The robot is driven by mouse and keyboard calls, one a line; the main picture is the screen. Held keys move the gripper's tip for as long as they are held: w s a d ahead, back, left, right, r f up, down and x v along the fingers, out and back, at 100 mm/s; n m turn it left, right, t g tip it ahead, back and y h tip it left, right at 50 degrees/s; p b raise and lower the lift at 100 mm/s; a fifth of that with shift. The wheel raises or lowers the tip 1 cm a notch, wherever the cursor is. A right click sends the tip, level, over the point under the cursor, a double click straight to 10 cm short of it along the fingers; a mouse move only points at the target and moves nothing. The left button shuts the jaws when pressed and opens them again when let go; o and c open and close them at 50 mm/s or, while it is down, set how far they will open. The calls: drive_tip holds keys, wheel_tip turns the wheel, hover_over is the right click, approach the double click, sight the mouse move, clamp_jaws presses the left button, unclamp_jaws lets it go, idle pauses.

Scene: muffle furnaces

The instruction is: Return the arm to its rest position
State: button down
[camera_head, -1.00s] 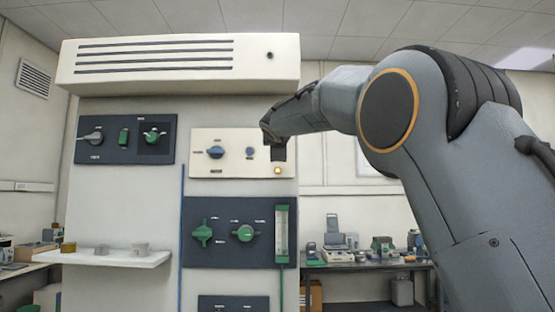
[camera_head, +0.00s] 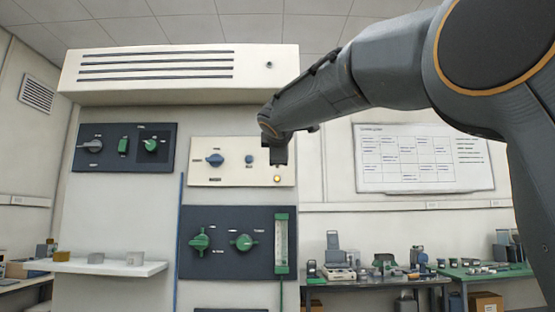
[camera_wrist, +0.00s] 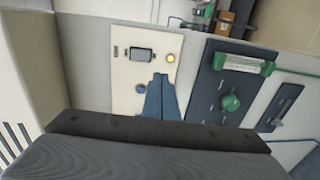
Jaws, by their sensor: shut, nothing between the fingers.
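My gripper (camera_head: 272,135) is in front of the cream control panel (camera_head: 228,177), at its upper right. In the wrist view my gripper (camera_wrist: 161,78) shows its two blue-grey fingers together, with nothing between them. Behind them is the cream panel, with a lit yellow lamp (camera_wrist: 171,58), a small display and a blue button (camera_wrist: 140,88). I cannot tell the exact gap between fingertips and panel. In the head view my arm reaches in from the right, and its end covers the panel's upper right corner.
A dark panel with green knobs (camera_head: 220,263) is below the cream panel, another dark panel (camera_head: 105,157) to its left. A white shelf (camera_head: 75,267) with small blocks juts out lower left. A vented hood (camera_head: 240,92) overhangs above. Benches with equipment stand at right.

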drive_tip(key=shift+f, duration=0.1)
drive_tip(key=s+d+f+m+g, duration=0.3)
drive_tip(key=f, duration=1.1)
drive_tip(key=s+d+f+m+g, duration=0.2)
drive_tip(key=s+d+f+g, duration=0.15)
drive_tip(key=f, duration=0.95)
drive_tip(key=s+d+f+m+g, duration=0.2)
drive_tip(key=d+f+m, duration=0.15)
drive_tip(key=f, duration=1.05)
drive_tip(key=s+d+f+m+g, duration=0.3)
drive_tip(key=s+f+m+g, duration=0.1)
drive_tip(key=s+f, duration=0.9)
drive_tip(key=s+d+f+m+g, duration=0.2)
drive_tip(key=s+f+m, duration=0.3)
drive_tip(key=s+f, duration=0.8)
drive_tip(key=s+g, duration=0.1)
drive_tip(key=s, duration=0.3)
drive_tip(key=shift+s+d+g+y, duration=0.3)
drive_tip(key=shift+s+d+g, duration=0.05)
drive_tip(key=shift+s+d, duration=0.05)
